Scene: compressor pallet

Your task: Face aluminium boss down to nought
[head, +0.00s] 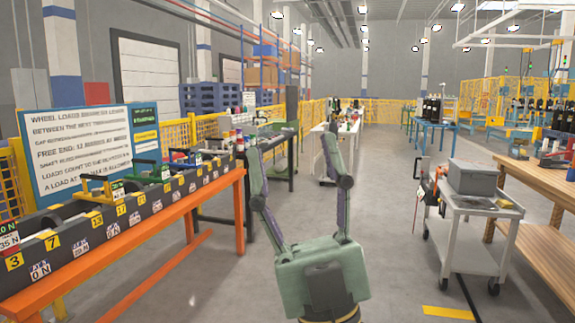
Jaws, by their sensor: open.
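I cannot pick out an aluminium boss in the head view. My gripper (291,128) is seen from behind in the middle of the view, with a green body and two long green and purple fingers spread wide apart. It is open, and nothing shows between its fingers. It points away from me over the aisle, and its fingers cover part of the benches behind.
An orange-framed bench (168,232) with numbered plates runs along the left, below a blue sign (92,141). A trolley (478,240) bearing a grey box (473,178) and a wooden bench (540,185) stand right. Grey floor is clear between.

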